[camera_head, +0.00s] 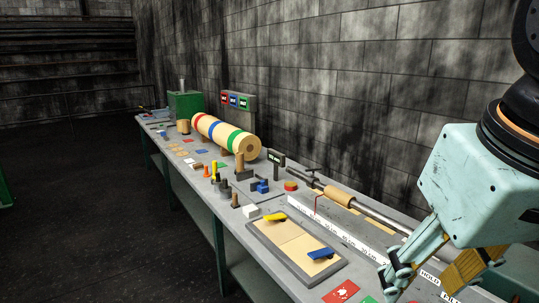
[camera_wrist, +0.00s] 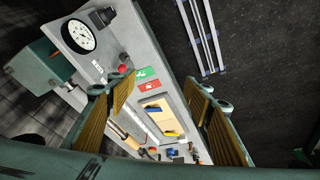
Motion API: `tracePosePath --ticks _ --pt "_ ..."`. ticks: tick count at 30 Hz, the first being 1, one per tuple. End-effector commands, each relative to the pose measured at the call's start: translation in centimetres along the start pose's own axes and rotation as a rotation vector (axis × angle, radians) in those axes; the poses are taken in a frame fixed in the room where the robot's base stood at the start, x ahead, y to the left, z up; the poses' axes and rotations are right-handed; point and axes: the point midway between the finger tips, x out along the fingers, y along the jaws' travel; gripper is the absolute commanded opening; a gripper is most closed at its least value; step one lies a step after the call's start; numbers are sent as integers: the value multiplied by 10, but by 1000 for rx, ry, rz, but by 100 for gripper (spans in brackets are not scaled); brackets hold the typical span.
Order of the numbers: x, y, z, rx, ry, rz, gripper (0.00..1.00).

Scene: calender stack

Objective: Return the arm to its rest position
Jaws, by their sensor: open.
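My gripper (camera_head: 428,275) hangs at the right of the head view, above the near end of the grey workbench (camera_head: 230,232). In the wrist view my gripper (camera_wrist: 160,92) shows its two fingers with tan pads spread wide apart. Nothing is between the pads, only the bench seen beyond them. The fingers appear clear of the bench top. The upper part of my arm is cut off by the right edge of the head view.
A tray (camera_head: 296,252) with a yellow and a blue piece lies on the bench. A striped roll (camera_head: 226,134) and a green box (camera_head: 185,105) stand farther back. A dial gauge (camera_wrist: 78,35) shows in the wrist view. A brick wall (camera_head: 330,80) runs behind; dark floor (camera_head: 90,210) lies open left.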

Motion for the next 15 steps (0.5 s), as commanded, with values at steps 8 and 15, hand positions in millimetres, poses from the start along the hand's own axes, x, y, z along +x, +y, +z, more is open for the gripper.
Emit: tracePosePath --ticks 8,15 --pt "10 -5 44 29 11 -9 47" --pt "13 -6 56 39 12 -12 47"
